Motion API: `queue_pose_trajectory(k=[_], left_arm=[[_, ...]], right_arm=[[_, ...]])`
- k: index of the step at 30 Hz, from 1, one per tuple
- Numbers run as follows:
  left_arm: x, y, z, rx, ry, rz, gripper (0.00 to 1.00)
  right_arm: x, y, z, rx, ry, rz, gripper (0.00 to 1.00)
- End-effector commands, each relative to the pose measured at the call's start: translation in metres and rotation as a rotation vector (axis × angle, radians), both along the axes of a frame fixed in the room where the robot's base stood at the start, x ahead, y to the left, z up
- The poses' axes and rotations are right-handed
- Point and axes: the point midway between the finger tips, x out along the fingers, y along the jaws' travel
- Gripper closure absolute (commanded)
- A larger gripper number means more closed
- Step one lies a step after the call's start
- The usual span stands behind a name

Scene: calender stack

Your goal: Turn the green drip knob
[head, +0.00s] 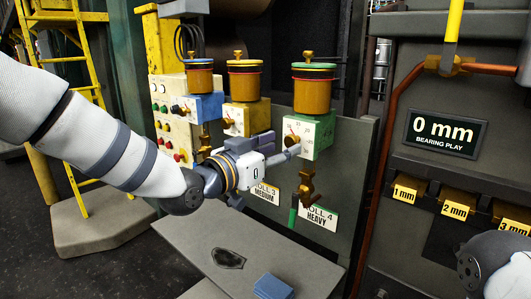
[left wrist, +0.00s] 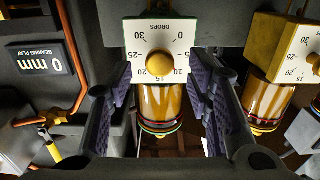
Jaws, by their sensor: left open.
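The green-edged drip feeder (head: 316,136) is a pale box with a lidded amber jar above it, the rightmost of three. Its round brown drip knob (head: 291,140) sits on the numbered front dial. In the left wrist view the picture is inverted, and the tan knob (left wrist: 160,65) is in the middle of the DROPS dial. I cannot read its setting surely. My left gripper (head: 280,148) is open in front of this box. In the wrist view its purple pads stand apart on either side of the dial, with nothing between them held. My right gripper is out of view.
A yellow feeder (head: 242,117) and a blue feeder (head: 204,105) stand to the left. A brass valve (head: 308,187) hangs below the green-edged box. A display (head: 446,131) reads 0 mm. A grey ledge (head: 200,246) bears a blue block (head: 272,287).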

Motion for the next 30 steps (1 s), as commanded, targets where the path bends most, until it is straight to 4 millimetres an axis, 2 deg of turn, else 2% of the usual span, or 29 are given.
queue_pose_trajectory(k=[3, 9, 14, 21, 23, 26, 27, 29, 30], left_arm=[[-0.027, 0.021, 0.002, -0.002, 0.0, 0.001, 0.54], [-0.062, 0.046, 0.001, -0.002, -0.001, 0.001, 0.54], [-0.072, 0.053, 0.0, -0.001, 0.0, 0.0, 0.54], [-0.073, 0.053, 0.0, 0.0, 0.0, 0.0, 0.54], [-0.073, 0.053, -0.008, 0.002, 0.022, 0.004, 0.54], [-0.081, 0.057, -0.061, 0.023, 0.155, 0.026, 0.54], [-0.089, 0.061, -0.096, 0.036, 0.246, 0.042, 0.54], [-0.108, 0.068, -0.153, 0.061, 0.399, 0.072, 0.54], [-0.125, 0.073, -0.189, 0.082, 0.502, 0.093, 0.54]], right_arm=[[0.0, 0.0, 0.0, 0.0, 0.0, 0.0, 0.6], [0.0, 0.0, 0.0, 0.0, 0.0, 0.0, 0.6], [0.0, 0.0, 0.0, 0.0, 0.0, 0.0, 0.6], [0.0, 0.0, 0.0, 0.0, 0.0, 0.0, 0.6], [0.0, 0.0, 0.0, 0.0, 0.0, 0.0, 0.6], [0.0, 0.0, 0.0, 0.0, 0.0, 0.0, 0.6], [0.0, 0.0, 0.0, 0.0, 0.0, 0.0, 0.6], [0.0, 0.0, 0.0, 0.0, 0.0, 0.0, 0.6], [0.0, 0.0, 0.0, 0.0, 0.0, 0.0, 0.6]])
